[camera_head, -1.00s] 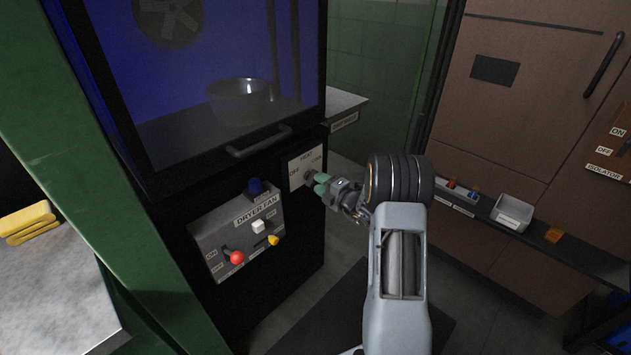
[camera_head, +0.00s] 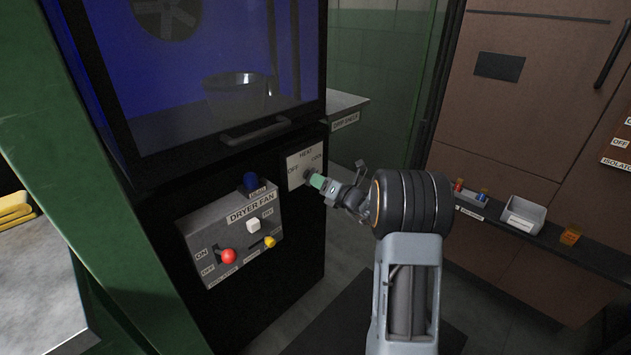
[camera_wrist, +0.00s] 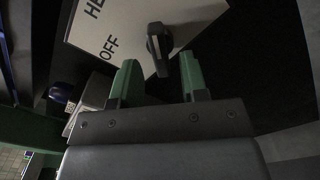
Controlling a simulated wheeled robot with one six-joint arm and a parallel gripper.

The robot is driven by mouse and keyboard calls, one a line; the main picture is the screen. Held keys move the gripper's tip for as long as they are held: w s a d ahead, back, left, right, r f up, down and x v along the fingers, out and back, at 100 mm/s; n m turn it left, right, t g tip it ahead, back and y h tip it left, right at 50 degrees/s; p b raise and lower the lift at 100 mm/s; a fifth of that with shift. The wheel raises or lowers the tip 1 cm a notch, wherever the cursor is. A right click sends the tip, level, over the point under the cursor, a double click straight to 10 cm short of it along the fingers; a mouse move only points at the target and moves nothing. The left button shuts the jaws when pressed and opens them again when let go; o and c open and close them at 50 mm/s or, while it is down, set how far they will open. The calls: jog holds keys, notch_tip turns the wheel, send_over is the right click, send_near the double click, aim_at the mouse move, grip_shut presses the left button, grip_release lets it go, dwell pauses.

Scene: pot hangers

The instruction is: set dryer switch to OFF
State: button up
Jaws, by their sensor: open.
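A black rotary knob (camera_head: 309,174) sits on a white plate (camera_head: 303,157) marked HEAT, OFF and COOL, on the front of the dark dryer cabinet. In the wrist view the knob (camera_wrist: 158,45) has its long handle near upright in the picture, with OFF to its left. My gripper (camera_head: 318,182) is at the plate, with its green fingers pointing at the knob. In the wrist view my gripper (camera_wrist: 159,76) is open, one finger on each side of the knob's lower end, with gaps showing. I cannot tell how deep the fingers reach around it.
A green post (camera_head: 75,150) stands left. A shelf (camera_head: 560,238) with small containers lies right.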

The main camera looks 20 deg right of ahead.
jog(key=shift+w+a, duration=0.1)
jog(key=shift+w, duration=0.1)
jog(key=shift+x, duration=1.15)
grip_shut()
